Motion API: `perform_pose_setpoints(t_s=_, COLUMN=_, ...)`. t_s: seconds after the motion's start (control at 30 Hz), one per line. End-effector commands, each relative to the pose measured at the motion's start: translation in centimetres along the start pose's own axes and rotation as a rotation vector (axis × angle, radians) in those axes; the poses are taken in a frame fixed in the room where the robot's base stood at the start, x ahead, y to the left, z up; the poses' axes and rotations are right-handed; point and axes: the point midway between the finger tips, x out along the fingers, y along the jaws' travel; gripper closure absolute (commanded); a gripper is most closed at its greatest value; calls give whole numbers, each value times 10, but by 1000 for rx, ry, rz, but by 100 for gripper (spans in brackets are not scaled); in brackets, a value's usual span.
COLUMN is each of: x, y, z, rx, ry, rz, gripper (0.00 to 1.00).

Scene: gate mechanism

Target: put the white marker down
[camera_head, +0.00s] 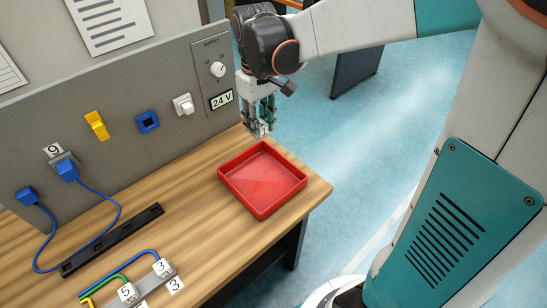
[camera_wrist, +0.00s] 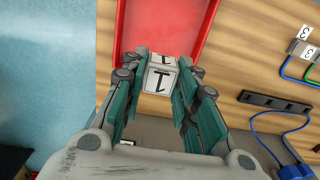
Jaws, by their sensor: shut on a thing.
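In the head view, my gripper (camera_head: 262,118) points down and is shut on the marker (camera_head: 259,130), whose small pale end shows at the fingertips. It is near the far corner of the red tray (camera_head: 263,213), beside the panel. In the wrist view the tray (camera_wrist: 124,35) lies beyond the marker. I cannot tell the marker's exact height above the table.
The wooden table (camera_head: 190,190) has bare room left of the tray. A grey upright panel (camera_head: 160,80) with a dial, a "24 V" label and coloured sockets stands behind. A black strip (camera_head: 112,240), blue cables and numbered blocks (camera_head: 128,293) lie at the left.

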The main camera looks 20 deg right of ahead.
Motion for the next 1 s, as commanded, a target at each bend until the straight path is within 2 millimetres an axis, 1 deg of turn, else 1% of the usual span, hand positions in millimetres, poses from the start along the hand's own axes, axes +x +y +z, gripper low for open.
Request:
perform_pose_setpoints(t_s=0.5, x=122, y=0, z=1, rx=-2, ry=0, rz=0, gripper=97)
perform_pose_setpoints(t_s=0.63, x=143, y=0, z=1, rx=-2, ry=0, rz=0, gripper=97)
perform_pose_setpoints(t_s=0.7, x=149, y=0, z=1, rx=-2, ry=0, rz=0, gripper=97)
perform_pose_setpoints(t_s=0.87, x=156, y=0, z=1, rx=-2, ry=0, rz=0, gripper=97)
perform_pose_setpoints(t_s=1.0, x=174, y=0, z=1, rx=-2, ry=0, rz=0, gripper=97)
